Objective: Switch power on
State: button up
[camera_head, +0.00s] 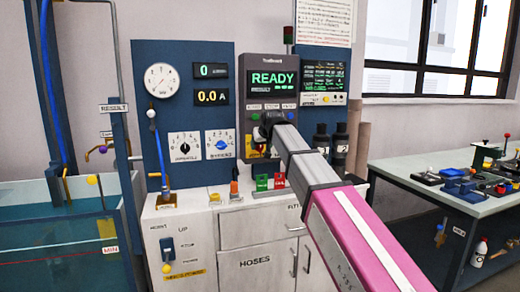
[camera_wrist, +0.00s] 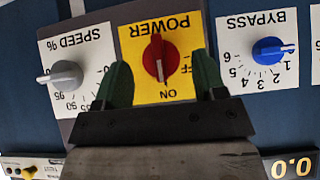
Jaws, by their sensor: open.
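The red power knob (camera_wrist: 157,57) sits on a yellow POWER plate (camera_wrist: 135,42), which appears upside down in the wrist view. Its handle is nearly vertical there, and its lower end lies near the ON label. OFF is partly hidden to the right. My gripper (camera_wrist: 160,78) is open, with one dark finger on each side of the knob and a gap between each finger and the knob. In the head view my gripper (camera_head: 268,122) is at the front of the panel and hides most of the plate. The screen above (camera_head: 272,80) reads READY.
Red and green blocks (camera_head: 270,182) stand on the cabinet below. A water tank (camera_head: 60,240) is at left, a cluttered workbench (camera_head: 415,180) at right.

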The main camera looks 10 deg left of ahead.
jog(key=v, duration=0.7)
jog(key=shift+s+d+r, duration=0.2)
jog(key=shift+s+r, duration=0.05)
jog(key=shift+s, duration=0.1)
